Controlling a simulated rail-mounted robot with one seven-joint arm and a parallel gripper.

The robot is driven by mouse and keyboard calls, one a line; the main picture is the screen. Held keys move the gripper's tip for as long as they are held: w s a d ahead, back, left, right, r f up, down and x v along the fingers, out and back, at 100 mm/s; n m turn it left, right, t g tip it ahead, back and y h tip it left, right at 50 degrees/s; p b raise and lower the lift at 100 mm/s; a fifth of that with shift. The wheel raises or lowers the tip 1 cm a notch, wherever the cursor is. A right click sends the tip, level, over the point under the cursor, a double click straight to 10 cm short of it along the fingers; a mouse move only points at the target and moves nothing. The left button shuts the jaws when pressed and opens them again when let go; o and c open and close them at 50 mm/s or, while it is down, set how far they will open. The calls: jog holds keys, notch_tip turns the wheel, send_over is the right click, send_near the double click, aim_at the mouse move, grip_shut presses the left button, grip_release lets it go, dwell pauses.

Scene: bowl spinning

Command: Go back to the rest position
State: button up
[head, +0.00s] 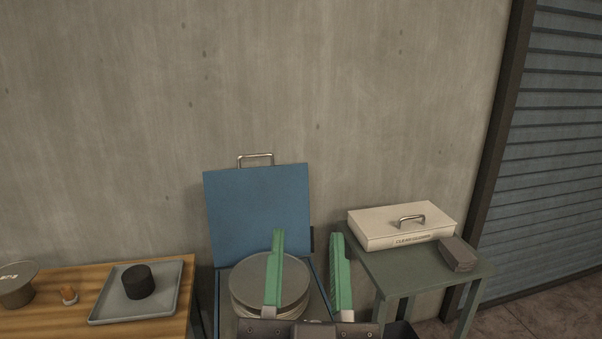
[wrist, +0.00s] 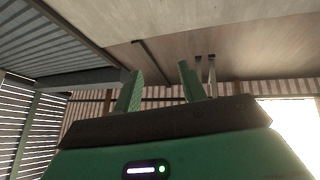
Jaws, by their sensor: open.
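My gripper (head: 308,240) is at the bottom middle of the head view, with its two green fingers pointing up and spread apart. Nothing is between the fingers. In the wrist view the fingers of my gripper (wrist: 158,88) also stand apart, against the ceiling and walls. Behind the left finger in the head view is a blue box with its lid (head: 257,205) standing open. A round grey disc-like thing (head: 252,280) lies in the box, partly hidden by the finger.
A green table (head: 385,275) at right holds a cream case (head: 402,226) and a dark block (head: 458,254).

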jog(key=s+r+n+p, duration=0.2)
jog(key=s+r+p, duration=0.1)
jog(key=s+r, duration=0.55)
notch_tip(320, 180, up, 35)
jog(key=w+p, duration=0.1)
jog(key=p, duration=3.4)
jog(key=shift+w+a+r+t, duration=0.15)
jog(key=shift+a+r+t, duration=0.05)
jog(key=shift+a+t, duration=0.2)
